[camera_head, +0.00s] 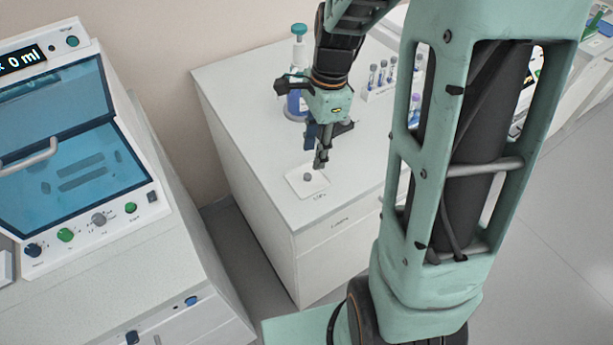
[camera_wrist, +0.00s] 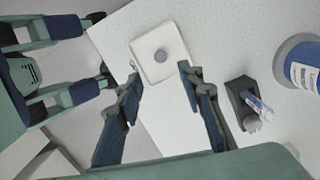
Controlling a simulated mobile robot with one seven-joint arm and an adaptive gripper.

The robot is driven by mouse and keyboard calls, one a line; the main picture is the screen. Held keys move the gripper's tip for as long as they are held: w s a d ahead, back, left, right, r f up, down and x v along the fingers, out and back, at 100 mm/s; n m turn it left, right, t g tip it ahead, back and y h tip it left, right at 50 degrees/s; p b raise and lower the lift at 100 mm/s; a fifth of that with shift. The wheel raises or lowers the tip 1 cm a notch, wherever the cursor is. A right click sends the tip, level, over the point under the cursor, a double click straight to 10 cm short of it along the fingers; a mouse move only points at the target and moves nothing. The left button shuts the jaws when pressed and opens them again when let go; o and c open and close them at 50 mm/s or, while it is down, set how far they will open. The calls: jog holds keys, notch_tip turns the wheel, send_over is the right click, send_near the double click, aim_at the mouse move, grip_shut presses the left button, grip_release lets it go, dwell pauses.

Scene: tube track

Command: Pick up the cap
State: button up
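The cap (camera_head: 307,177) is a small grey disc lying on a white square tray (camera_head: 296,188) near the front corner of the counter. In the wrist view the cap (camera_wrist: 161,56) sits at the middle of the tray (camera_wrist: 146,72). My gripper (camera_head: 321,161) is just above and beside the tray in the head view. In the wrist view my gripper (camera_wrist: 159,73) is open, its fingers wide apart and empty. The cap shows just beyond the fingertips, roughly centred between them. I see no contact with it.
A dark holder with a small tube (camera_wrist: 250,100) stands right of the fingers. A blue-labelled bottle (camera_wrist: 301,66) is further right. A tube rack (camera_head: 380,88) is at the back of the counter (camera_head: 240,110). A glass-fronted cabinet (camera_head: 75,150) stands at left.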

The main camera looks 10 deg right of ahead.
aim_at(308, 175)
jog(key=shift+a+f+p, duration=0.1)
jog(key=shift+a+f, duration=0.15)
jog(key=shift+f, duration=1)
jog(key=shift+a+f+p, duration=0.1)
jog(key=shift+a+f, duration=0.1)
jog(key=shift+f, duration=1.1)
jog(key=shift+a+f+p, duration=0.1)
jog(key=shift+a+f, duration=0.15)
jog(key=shift+f, duration=1)
jog(key=c, duration=0.8)
